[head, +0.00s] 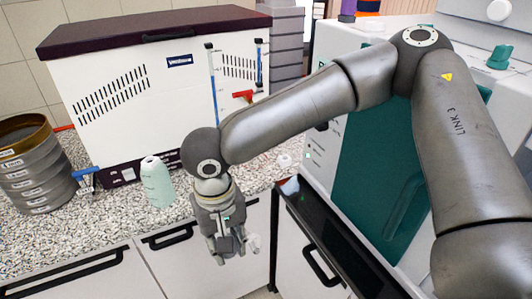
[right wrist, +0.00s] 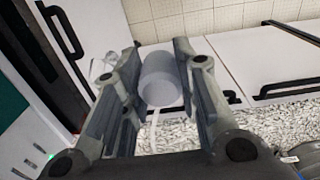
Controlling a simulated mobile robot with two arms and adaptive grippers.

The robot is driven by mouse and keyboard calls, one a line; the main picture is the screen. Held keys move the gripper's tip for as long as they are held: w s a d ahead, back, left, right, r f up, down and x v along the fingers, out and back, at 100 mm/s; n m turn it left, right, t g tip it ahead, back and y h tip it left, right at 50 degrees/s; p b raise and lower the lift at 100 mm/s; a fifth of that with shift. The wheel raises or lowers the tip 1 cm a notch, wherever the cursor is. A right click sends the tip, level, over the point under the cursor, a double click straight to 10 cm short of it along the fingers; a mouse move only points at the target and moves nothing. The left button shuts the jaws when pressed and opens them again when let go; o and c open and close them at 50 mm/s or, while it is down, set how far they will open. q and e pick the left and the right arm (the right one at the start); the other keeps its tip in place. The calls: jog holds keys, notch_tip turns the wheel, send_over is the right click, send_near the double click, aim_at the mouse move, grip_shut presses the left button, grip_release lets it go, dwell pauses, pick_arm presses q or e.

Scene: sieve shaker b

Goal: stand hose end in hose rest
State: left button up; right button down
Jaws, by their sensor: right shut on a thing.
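My right gripper (head: 232,246) hangs pointing down in front of the counter's front edge, before the white cabinet doors. It is shut on a pale grey cylinder (right wrist: 162,80), which looks like the hose end and sits between the fingers in the right wrist view. A thin whitish strand (right wrist: 154,130) runs from near it over the speckled counter. In the head view a small pale piece (head: 253,243) shows beside the fingers. A small white round thing (head: 285,160) stands on the counter; I cannot tell whether it is the hose rest. My left gripper is not in view.
A pale bottle (head: 157,182) stands on the speckled counter (head: 105,220). A sieve stack (head: 38,172) is at far left, a blue-handled tool (head: 88,178) beside it. A white box with dark lid (head: 150,100) stands behind. A white and teal machine (head: 375,160) is at right.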

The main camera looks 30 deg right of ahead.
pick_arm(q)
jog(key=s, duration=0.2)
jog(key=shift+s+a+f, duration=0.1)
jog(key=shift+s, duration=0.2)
pick_arm(e)
jog(key=s+a+f, duration=0.3)
jog(key=s, duration=0.1)
jog(key=shift+f, duration=0.15)
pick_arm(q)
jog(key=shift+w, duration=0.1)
pick_arm(e)
jog(key=shift+a, duration=0.1)
